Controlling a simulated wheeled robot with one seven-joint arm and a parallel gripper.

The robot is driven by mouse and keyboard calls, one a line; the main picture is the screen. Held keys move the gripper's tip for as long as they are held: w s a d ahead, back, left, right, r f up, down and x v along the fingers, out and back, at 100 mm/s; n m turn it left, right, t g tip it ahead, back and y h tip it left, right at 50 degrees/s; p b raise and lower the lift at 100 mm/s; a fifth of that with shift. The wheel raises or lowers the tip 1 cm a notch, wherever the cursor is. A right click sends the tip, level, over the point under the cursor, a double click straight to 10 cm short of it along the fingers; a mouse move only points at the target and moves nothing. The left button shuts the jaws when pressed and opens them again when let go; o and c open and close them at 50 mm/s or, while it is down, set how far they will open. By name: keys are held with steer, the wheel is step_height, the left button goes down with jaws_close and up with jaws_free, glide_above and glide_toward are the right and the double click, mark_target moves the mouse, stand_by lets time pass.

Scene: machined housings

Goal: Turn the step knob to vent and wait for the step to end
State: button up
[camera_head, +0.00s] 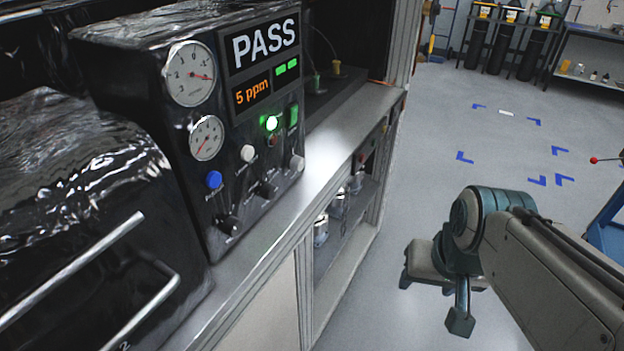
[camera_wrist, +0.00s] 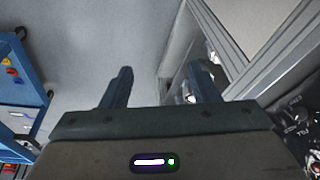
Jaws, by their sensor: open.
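The black test panel (camera_head: 235,120) stands on the bench at the left of the head view. Its screen (camera_head: 264,46) reads PASS, with 5 ppm in orange below and two green marks. Along its lower front sit several knobs: a left knob (camera_head: 230,225), a middle knob (camera_head: 267,188) and a paler right knob (camera_head: 297,162). Their labels are too small to read, so I cannot tell which is the step knob. My gripper (camera_wrist: 160,86) is open and empty, its two fingers apart over the floor. In the head view it is right of the panel, well clear.
The panel also has two dials, a blue button (camera_head: 214,180), a white button (camera_head: 247,153) and a lit green lamp (camera_head: 272,123). A wrapped black machine (camera_head: 85,190) with metal handles stands left. The bench edge (camera_head: 330,175) runs beside open floor. A blue cart (camera_wrist: 22,100) shows at the left in the wrist view.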

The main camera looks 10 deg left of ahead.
steer(key=a+f+m+g+y+b, duration=0.2)
steer(key=a+f+m+g+y, duration=0.1)
steer(key=a+f+m+y, duration=0.25)
steer(key=m+t+y+b, duration=0.4)
steer(key=m+t+y, duration=0.5)
steer(key=m, duration=1.6)
glide_toward(273, 194)
steer(key=w+a, duration=0.1)
steer(key=a, duration=0.1)
steer(key=w+a+g+y, duration=0.1)
steer(key=w+a, duration=0.1)
steer(key=a, duration=0.1)
steer(key=w+a+g, duration=0.1)
steer(key=a, duration=0.1)
steer(key=shift+w+a+f+y, duration=0.2)
steer(key=shift+w+f+y, duration=0.05)
steer(key=shift+w+y, duration=0.1)
steer(key=c, duration=1)
